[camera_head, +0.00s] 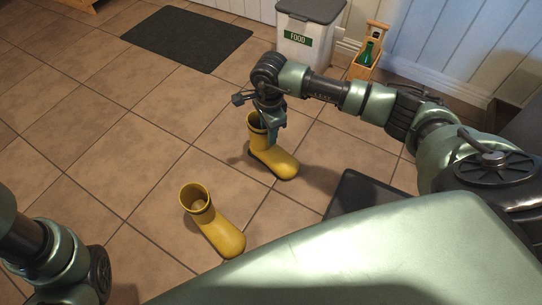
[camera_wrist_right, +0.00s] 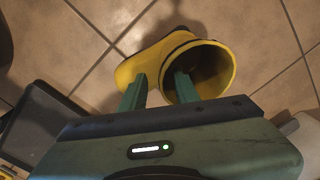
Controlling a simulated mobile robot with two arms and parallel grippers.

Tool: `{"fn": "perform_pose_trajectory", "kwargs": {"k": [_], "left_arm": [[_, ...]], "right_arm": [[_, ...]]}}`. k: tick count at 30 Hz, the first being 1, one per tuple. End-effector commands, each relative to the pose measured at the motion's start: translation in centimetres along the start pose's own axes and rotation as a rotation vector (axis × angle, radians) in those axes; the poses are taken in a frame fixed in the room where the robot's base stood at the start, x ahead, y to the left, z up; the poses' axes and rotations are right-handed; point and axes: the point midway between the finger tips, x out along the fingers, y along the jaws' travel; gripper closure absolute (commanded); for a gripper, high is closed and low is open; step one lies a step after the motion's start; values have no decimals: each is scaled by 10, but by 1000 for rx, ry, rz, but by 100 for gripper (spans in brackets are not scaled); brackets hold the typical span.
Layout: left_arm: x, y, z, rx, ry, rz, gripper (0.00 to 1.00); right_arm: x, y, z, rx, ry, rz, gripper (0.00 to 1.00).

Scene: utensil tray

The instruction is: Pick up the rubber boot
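Two yellow rubber boots are on the tiled floor. The farther boot (camera_head: 270,160) stands upright, its toe pointing right and toward me. My right gripper (camera_head: 272,130) points down at this boot's top opening. In the right wrist view, the gripper (camera_wrist_right: 159,90) has its fingers apart, one inside the opening and one outside over the foot of the boot (camera_wrist_right: 150,60). The boot's wall lies between them, with a gap showing. The nearer boot (camera_head: 220,232) stands upright and untouched. At the lower left only part of my left arm shows; its gripper is out of view.
A dark mat (camera_head: 187,38) lies at the back left. A white food bin (camera_head: 306,38) and a wooden caddy with a green bottle (camera_head: 367,53) stand by the wall. A black tray-like object (camera_head: 365,195) lies right of the boots. The left floor is clear.

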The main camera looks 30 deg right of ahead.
Motion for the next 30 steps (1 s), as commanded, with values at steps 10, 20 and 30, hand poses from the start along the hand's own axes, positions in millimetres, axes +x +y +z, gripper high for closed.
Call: {"fn": "perform_pose_trajectory", "kwargs": {"k": [10, 20, 30], "left_arm": [[-44, 9, -15, 0, -1, 0, 55], [-42, 9, -14, 0, -1, 0, 55], [-42, 9, -14, 0, -1, 1, 55]], "right_arm": [[47, -6, 0, 1, 0, 1, 69], [46, -6, 1, 1, -1, 0, 86], [46, -6, 0, 1, -1, 1, 100]]}}
